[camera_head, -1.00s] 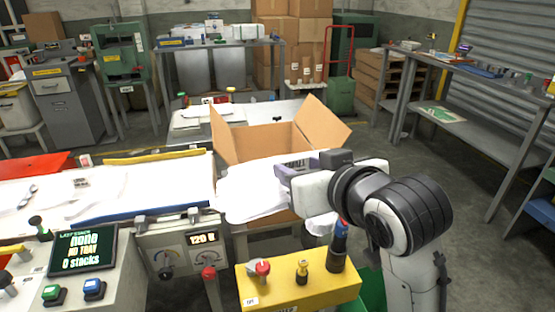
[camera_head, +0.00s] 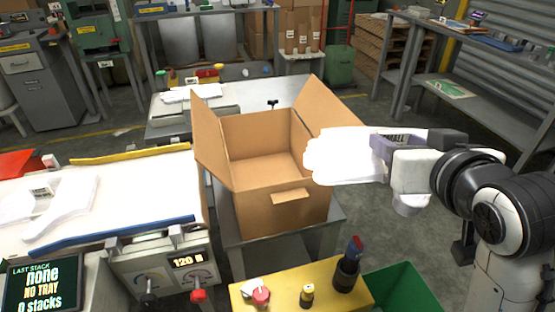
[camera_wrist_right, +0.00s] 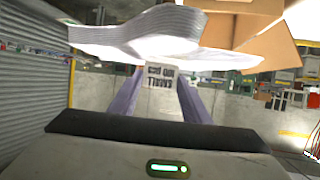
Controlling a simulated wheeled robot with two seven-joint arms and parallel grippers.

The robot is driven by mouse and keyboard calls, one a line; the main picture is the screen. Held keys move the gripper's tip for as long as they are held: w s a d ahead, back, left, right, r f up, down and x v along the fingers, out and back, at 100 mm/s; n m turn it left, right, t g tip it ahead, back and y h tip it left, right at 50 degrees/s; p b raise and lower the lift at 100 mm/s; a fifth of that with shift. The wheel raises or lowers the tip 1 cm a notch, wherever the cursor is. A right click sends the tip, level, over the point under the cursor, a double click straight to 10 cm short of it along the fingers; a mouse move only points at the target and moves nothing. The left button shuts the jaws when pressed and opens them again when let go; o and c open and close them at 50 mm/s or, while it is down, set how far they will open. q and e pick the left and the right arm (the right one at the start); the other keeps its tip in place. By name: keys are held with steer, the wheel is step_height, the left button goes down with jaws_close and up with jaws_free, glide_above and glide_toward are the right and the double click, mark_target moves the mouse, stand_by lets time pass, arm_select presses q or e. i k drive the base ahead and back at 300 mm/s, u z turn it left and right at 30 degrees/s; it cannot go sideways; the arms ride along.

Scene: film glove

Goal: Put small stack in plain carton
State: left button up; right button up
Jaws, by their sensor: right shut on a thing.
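The carton is brown, open and visibly empty inside, flaps spread, with a handle slot in front. The right wrist view shows the layered stack (camera_wrist_right: 150,35) at the fingers and carton cardboard (camera_wrist_right: 268,45) beyond. My left gripper is not in view.
The carton stands on a grey stand (camera_head: 325,228). A conveyor with a white bed (camera_head: 150,185) and blue rail lies left. A yellow control box (camera_head: 285,290) and a green bin (camera_head: 405,290) are in front. A grey table (camera_head: 285,95) is behind.

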mark_target(266, 182)
steer(key=u, duration=0.45)
steer(key=k, duration=1.1)
steer(key=u, duration=1.9)
steer(key=i, duration=1.15)
steer(key=z, duration=0.75)
steer(key=i, duration=0.7)
steer(key=z, duration=0.65)
